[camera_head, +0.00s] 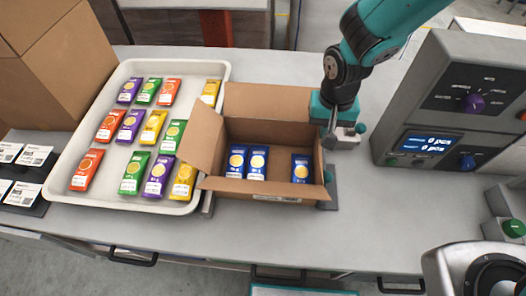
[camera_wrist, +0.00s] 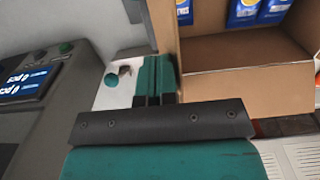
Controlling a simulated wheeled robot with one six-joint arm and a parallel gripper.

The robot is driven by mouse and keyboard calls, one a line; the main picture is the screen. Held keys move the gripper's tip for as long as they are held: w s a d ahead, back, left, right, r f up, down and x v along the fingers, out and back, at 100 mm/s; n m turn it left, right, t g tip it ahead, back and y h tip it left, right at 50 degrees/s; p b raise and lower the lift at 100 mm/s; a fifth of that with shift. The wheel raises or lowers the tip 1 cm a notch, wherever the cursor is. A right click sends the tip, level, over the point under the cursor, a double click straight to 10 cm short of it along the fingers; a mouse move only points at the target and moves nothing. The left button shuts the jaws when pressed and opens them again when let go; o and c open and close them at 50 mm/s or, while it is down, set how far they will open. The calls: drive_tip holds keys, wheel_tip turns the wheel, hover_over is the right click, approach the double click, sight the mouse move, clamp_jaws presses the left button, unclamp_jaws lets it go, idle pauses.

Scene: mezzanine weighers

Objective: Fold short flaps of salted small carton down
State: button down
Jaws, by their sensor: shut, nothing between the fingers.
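The small carton (camera_head: 255,188) stands open on the bench with several blue packs (camera_head: 257,160) inside. Its left short flap (camera_head: 203,138) stands up and leans outward; the back long flap (camera_head: 265,101) is raised. The right short flap cannot be made out clearly beside my gripper. My gripper (camera_head: 346,140) is shut and empty, just outside the carton's back right corner. In the wrist view my gripper (camera_wrist: 155,78) is beside the carton's brown side (camera_wrist: 165,25), and blue packs (camera_wrist: 243,10) show at the top. I cannot tell whether it touches the cardboard.
A white tray (camera_head: 222,72) of colourful packs stands left of the carton. A grey weigher (camera_head: 440,110) with a lit display stands to the right. Grey brackets (camera_head: 329,190) flank the carton. Large cartons (camera_head: 65,75) and label cards (camera_head: 30,157) are at far left.

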drive_tip(key=shift+w+a+f, duration=0.1)
drive_tip(key=shift+a+f, duration=0.1)
drive_tip(key=shift+a, duration=0.7)
drive_tip(key=shift+a+f, duration=0.15)
drive_tip(key=shift+a, duration=0.7)
drive_tip(key=shift+a+f+b, duration=1)
drive_tip(key=shift+a+f, duration=0.1)
drive_tip(key=shift+a, duration=0.05)
drive_tip(key=shift+f, duration=0.1)
